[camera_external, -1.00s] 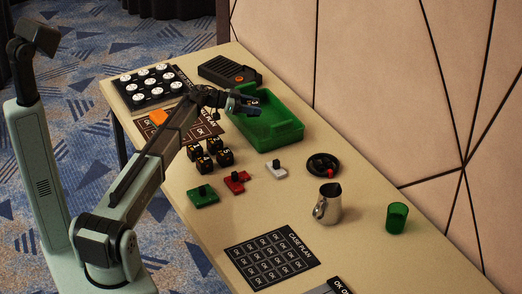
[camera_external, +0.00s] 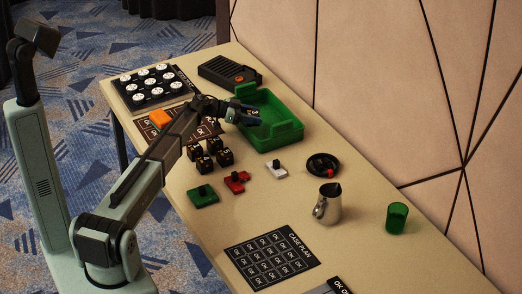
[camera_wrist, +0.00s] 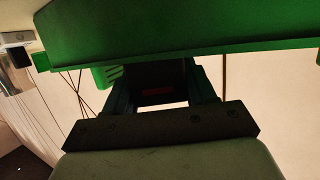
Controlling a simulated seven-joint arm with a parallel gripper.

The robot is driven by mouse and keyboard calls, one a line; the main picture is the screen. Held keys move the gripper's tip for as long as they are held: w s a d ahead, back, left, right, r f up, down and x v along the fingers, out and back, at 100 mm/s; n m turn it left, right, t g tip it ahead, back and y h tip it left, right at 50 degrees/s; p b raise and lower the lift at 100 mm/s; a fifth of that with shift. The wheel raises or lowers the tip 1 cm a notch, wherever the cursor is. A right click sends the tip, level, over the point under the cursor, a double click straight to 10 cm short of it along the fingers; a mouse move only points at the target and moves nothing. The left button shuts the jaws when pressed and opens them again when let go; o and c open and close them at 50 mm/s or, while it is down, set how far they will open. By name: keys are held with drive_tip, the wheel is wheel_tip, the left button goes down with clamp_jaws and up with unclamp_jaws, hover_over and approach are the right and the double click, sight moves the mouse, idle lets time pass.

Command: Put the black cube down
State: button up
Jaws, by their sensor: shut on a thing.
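My gripper (camera_external: 246,116) is shut on the black cube (camera_external: 252,118), over the left part of the green tray (camera_external: 285,137). In the wrist view the dark cube (camera_wrist: 155,72) sits between the fingers, with a small red mark on it. The green tray's wall (camera_wrist: 200,30) crosses the top of that view. I cannot tell whether the cube touches the tray floor.
Several black numbered cubes (camera_external: 212,147) stand in front of the tray. Green (camera_external: 202,197), red (camera_external: 236,182) and white (camera_external: 277,170) pieces lie nearby. A metal jug (camera_external: 328,204), green cup (camera_external: 397,218) and black dish (camera_external: 322,165) stand to the right. A black speaker-like box (camera_external: 229,73) is behind.

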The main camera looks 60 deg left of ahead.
drive_tip(key=shift+f, duration=0.1)
drive_tip(key=o, duration=1.1)
drive_tip(key=shift+c, duration=0.2)
drive_tip(key=shift+r, duration=0.6)
drive_tip(key=v, duration=1.2)
drive_tip(key=shift+d, duration=0.1)
